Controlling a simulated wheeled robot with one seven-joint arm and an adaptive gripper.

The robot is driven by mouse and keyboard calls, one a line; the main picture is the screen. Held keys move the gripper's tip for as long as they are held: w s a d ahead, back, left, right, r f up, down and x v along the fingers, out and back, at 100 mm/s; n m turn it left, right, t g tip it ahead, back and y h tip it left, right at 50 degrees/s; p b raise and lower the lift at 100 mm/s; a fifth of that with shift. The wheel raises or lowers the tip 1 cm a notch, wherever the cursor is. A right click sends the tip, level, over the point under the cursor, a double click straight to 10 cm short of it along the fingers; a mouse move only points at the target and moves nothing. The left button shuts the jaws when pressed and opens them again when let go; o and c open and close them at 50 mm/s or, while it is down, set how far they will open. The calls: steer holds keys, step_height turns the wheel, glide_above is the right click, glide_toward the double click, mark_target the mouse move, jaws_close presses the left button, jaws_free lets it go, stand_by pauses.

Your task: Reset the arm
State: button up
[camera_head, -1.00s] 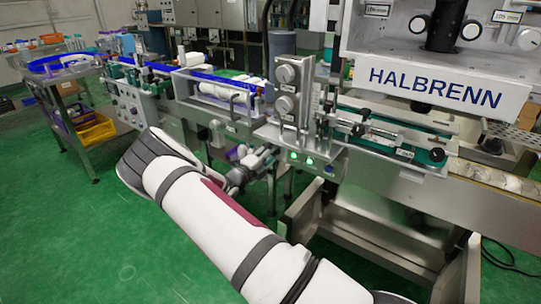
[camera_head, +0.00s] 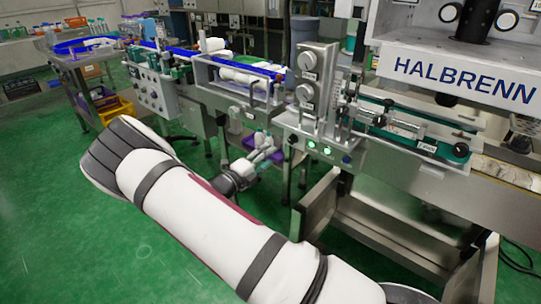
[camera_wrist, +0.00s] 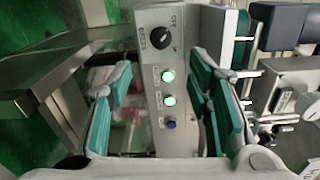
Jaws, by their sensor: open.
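My gripper (camera_head: 266,150) hangs in front of the machine's front side, below and left of the panel with two green lights (camera_head: 319,147). In the wrist view its teal-padded fingers (camera_wrist: 161,85) are spread wide with nothing held between them. Behind the gap between them is the control panel (camera_wrist: 163,90), with a black knob (camera_wrist: 160,38), the two lit green buttons and a blue button (camera_wrist: 171,124). The fingers appear apart from the panel. My white arm reaches across the lower middle of the head view, with its bend at the left.
The sleeve applicator (camera_head: 455,85) marked HALBRENN stands at the right. Its conveyor line (camera_head: 215,95) runs to the back left. A steel cart (camera_head: 82,85) with a yellow bin (camera_head: 113,108) stands at the left. Green floor (camera_head: 70,220) is clear at the lower left.

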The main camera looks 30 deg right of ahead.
stand_by(0.4)
steer(key=s+r+m+g+y, duration=0.4)
steer(key=s+r+m, duration=0.3)
steer(key=s+m, duration=0.4)
steer(key=s+r+m+g+y, duration=0.45)
steer(key=s+r+m, duration=0.35)
steer(key=s+m, duration=0.25)
steer(key=s+a+r+m+t+y, duration=0.2)
steer(key=s+a+r+m+y, duration=0.15)
steer(key=s+a+m, duration=0.7)
steer(key=s+a+r+m+t+y, duration=0.25)
steer(key=s+a+m+y, duration=0.35)
steer(key=s, duration=0.7)
step_height(320, 180, up, 18)
steer(key=t+h+p, duration=0.1)
steer(key=t+p, duration=0.1)
steer(key=p, duration=1.3)
steer(key=shift+d+m+p, duration=0.15)
steer(key=shift+m+p, duration=0.25)
